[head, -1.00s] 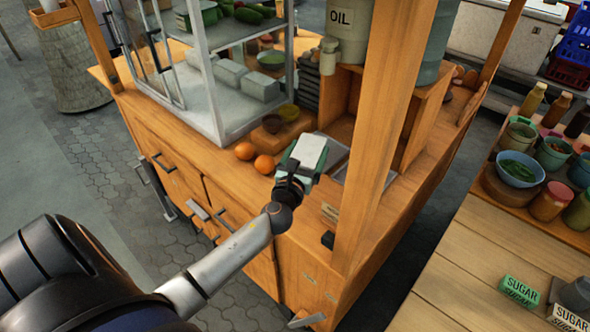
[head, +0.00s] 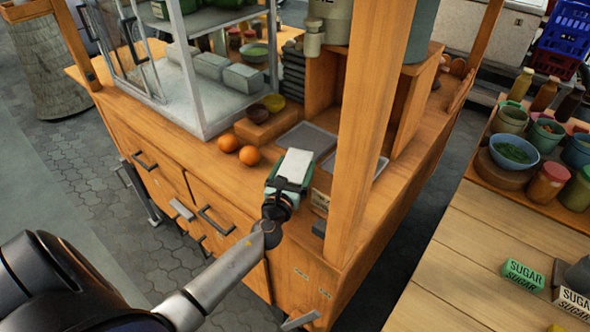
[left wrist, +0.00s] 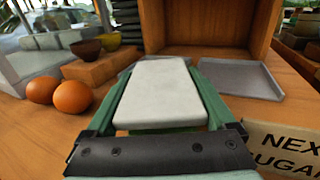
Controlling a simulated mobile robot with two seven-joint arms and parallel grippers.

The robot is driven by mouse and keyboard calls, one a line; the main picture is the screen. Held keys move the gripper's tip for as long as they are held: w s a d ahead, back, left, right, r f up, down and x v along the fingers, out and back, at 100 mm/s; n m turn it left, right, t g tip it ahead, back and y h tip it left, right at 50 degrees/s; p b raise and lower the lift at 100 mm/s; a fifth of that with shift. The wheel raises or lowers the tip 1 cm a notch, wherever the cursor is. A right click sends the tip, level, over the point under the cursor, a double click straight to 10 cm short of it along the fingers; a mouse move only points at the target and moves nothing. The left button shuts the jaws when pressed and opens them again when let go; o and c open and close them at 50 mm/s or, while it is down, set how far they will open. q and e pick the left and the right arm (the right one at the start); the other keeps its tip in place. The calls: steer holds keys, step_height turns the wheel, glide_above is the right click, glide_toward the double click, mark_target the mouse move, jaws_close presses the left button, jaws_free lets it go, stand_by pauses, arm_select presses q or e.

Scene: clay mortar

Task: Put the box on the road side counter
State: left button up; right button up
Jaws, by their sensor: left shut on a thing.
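A small pale box (head: 294,163) is held in my left gripper (head: 287,177) at the front edge of the wooden stall counter (head: 222,170). In the left wrist view the box (left wrist: 160,90) lies between the two green fingers, its broad white face up. It appears over the counter top; I cannot tell whether it touches the wood. My right gripper is not in view.
A wooden post (head: 357,150) rises close on the right. A side table (head: 470,260) holds jars and sugar boxes.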

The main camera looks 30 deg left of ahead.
arm_select(q)
steer(key=o, duration=1.5)
steer(key=shift+r, duration=0.15)
steer(key=v, duration=1.2)
steer(key=shift+b, duration=0.3)
